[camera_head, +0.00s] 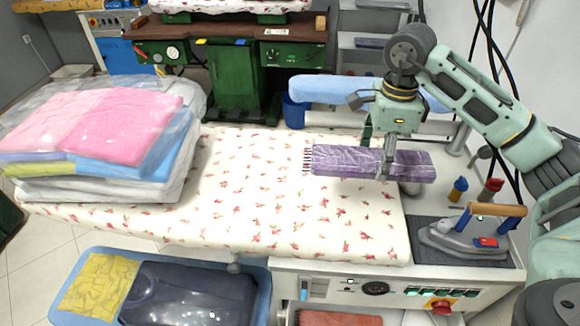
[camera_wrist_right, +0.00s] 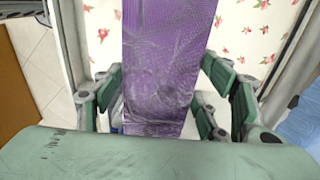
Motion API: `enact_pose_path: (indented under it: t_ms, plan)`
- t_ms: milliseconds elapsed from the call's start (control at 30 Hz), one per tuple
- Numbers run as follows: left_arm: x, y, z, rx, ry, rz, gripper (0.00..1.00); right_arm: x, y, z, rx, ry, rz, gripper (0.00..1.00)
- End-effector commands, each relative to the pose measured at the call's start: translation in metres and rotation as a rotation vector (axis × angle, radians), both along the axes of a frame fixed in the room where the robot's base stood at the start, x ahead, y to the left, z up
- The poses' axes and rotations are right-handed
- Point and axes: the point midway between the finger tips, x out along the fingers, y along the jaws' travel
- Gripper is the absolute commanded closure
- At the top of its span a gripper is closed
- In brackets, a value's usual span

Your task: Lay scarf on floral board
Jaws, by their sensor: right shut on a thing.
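The scarf (camera_head: 340,161) is a folded purple strip in plastic wrap with a fringe at its left end. My right gripper (camera_head: 388,160) is shut on it near its right part and holds it over the right side of the floral board (camera_head: 240,205). I cannot tell the exact gap between scarf and board. In the right wrist view the scarf (camera_wrist_right: 165,60) runs between the fingers, with the floral cloth (camera_wrist_right: 100,15) behind it. My left gripper is not in view.
Wrapped folded laundry (camera_head: 95,130) is stacked on the board's left end. An iron (camera_head: 470,232) stands on a dark pad at the right, near small bottles (camera_head: 458,189). A blue tub (camera_head: 262,275) sits below in front. The board's middle is clear.

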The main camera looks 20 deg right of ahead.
Motion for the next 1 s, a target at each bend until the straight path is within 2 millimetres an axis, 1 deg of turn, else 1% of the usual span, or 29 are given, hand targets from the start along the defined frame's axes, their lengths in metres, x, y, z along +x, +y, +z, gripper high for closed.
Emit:
enact_pose_path:
  t_ms: [167,400,500,633,767,1000]
  plan:
    - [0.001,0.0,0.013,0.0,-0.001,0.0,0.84,0.019,0.027,-0.016,0.005,0.005,0.006,0.61]
    - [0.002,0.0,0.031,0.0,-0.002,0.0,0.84,0.053,0.069,-0.048,0.004,0.005,0.004,0.61]
    - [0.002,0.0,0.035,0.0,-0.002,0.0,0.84,0.063,0.081,-0.058,0.003,0.002,0.002,0.61]
    - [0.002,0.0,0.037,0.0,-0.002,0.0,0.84,0.07,0.088,-0.066,0.001,0.0,0.002,0.61]
    - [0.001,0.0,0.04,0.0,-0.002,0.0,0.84,0.071,0.09,-0.074,0.001,0.003,0.001,0.61]
    - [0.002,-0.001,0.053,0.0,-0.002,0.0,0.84,0.071,0.09,-0.105,0.001,0.004,0.001,0.61]
